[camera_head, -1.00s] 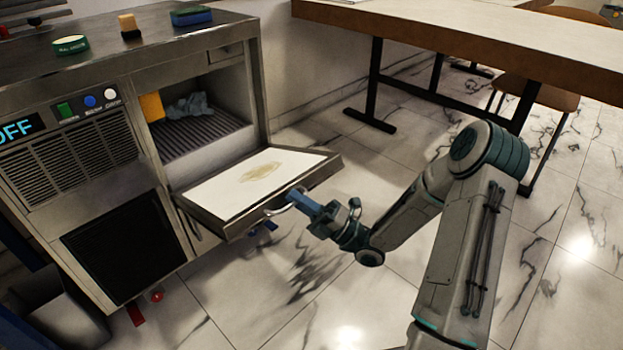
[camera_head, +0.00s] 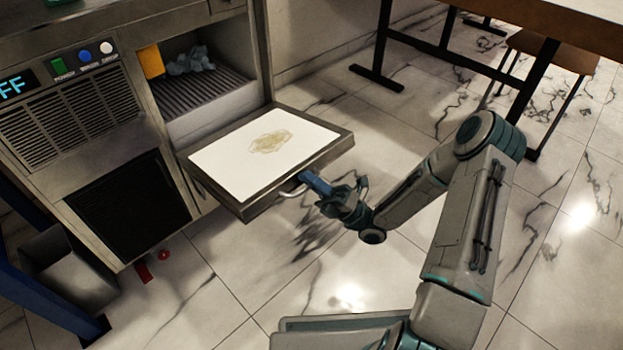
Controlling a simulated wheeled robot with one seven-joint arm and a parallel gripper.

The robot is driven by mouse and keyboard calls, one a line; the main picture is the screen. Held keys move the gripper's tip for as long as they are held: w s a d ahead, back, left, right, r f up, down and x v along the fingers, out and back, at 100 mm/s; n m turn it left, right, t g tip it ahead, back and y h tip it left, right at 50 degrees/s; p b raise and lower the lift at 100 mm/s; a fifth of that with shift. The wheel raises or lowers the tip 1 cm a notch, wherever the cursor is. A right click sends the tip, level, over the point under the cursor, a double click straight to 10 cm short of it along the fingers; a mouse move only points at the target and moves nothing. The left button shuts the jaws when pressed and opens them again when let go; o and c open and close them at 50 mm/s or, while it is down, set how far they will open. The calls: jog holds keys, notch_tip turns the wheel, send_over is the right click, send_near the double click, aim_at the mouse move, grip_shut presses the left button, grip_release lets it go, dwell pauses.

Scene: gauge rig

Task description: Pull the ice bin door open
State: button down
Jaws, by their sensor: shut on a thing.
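The ice bin door (camera_head: 240,165) is folded down and open at the front of the steel machine. Its white inner face with a brownish stain faces up, roughly level. A curved metal handle (camera_head: 289,192) sticks out from its outer edge. My gripper (camera_head: 312,184) is at this handle, its blue fingers shut on it. The fingertips partly hide the handle. The bin opening (camera_head: 205,90) behind the door shows a dark ribbed floor, a yellow block (camera_head: 150,62) and a crumpled grey-blue cloth (camera_head: 189,61).
A control panel (camera_head: 62,72) with a display and buttons is left of the opening. A table (camera_head: 560,22) and a stool (camera_head: 555,55) stand at the back right. A red object (camera_head: 163,254) lies on the floor below the machine. The marble floor around my arm is mostly clear.

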jog(key=c, duration=1.8)
grip_release()
jog(key=shift+a, duration=0.15)
jog(key=shift+f, duration=0.1)
jog(key=p+v, duration=0.2)
jog(key=v, duration=1.2)
jog(key=shift+p, duration=0.3)
jog(key=shift+s, duration=0.1)
